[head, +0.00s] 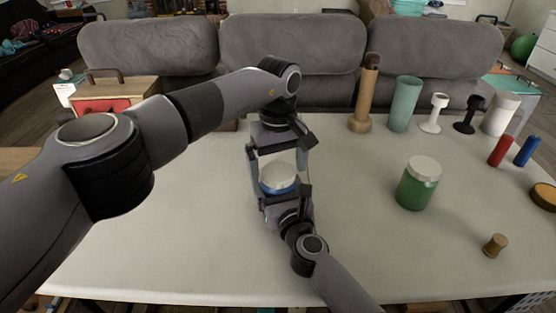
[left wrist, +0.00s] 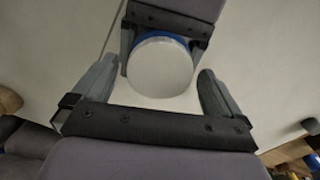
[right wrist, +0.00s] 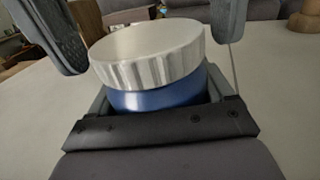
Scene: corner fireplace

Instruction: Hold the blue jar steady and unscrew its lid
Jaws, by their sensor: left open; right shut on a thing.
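The blue jar (head: 273,188) stands on the white table with its white lid (head: 278,174) on top. In the right wrist view the lid (right wrist: 147,52) has a ribbed side and sits on the blue jar body (right wrist: 158,95). My right gripper (head: 279,190) is shut on the jar body from the near side. My left gripper (head: 278,165) is above the jar, pointing down, with its open fingers on either side of the lid. The left wrist view shows the round lid (left wrist: 160,67) between those fingers, with gaps at both sides.
A wooden bottle-like object (head: 366,98), a teal cup (head: 404,104) and several other items line the back right. The table's front is mostly clear.

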